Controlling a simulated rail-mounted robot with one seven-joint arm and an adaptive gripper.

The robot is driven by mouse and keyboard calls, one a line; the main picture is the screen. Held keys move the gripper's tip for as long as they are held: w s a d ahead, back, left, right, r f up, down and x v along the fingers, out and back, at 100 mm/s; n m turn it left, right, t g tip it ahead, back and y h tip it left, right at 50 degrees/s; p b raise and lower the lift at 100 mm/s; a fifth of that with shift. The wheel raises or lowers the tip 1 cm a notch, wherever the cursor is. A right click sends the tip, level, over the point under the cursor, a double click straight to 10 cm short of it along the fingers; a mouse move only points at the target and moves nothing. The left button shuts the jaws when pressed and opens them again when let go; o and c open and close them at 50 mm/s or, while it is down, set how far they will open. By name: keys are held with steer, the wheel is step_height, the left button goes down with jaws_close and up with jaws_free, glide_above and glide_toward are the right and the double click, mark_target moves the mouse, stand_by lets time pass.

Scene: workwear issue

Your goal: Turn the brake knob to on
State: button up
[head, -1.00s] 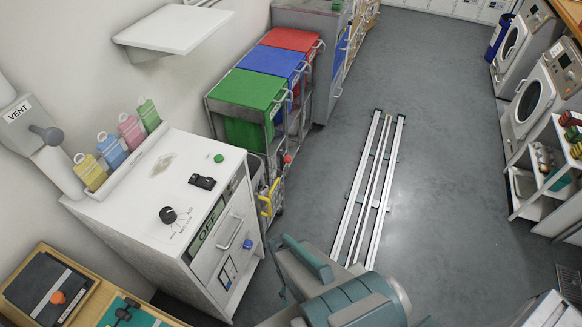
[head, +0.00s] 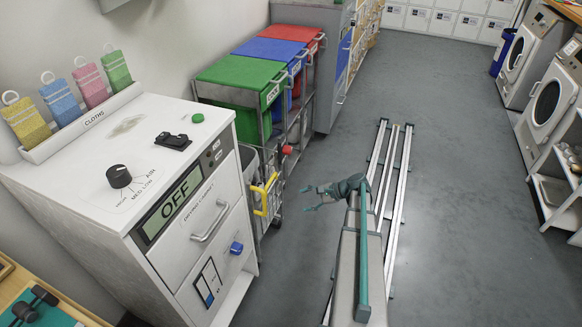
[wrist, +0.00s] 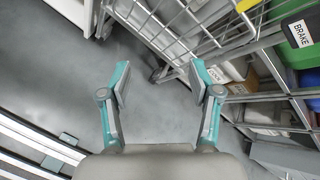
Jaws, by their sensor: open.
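A red knob (head: 287,149) sits on the front of the laundry cart frame, below the green-lidded bin; it appears to be the brake knob, but its setting is too small to read. A BRAKE label (wrist: 300,33) shows at the upper right in the wrist view; no knob is clear beside it there. My gripper (head: 307,198) is open and empty, right of and lower in the picture than the red knob, apart from it, pointing left toward the cart. Its two teal-and-grey fingers show spread in the wrist view (wrist: 159,78), with floor between them.
The cart (head: 262,112) has green, blue and red lids. A wire basket (wrist: 190,25) with a yellow handle (head: 264,194) is near the gripper. A white drying cabinet (head: 150,215) reading OFF, with a blue knob (head: 236,247), stands at left. Floor rails (head: 397,170) run behind my arm.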

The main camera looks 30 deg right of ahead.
steer(key=w+d+r+m+t+y+b, duration=0.1)
steer(key=w+d+r+m+t, duration=0.35)
steer(key=d+r, duration=0.35)
steer(key=m+t+y, duration=0.2)
steer(key=m, duration=0.3)
glide_toward(291, 150)
steer(key=b+x, duration=0.1)
steer(key=x, duration=0.9)
steer(key=shift+s+a, duration=0.1)
steer(key=c, duration=1.1)
steer(key=shift+c, duration=0.2)
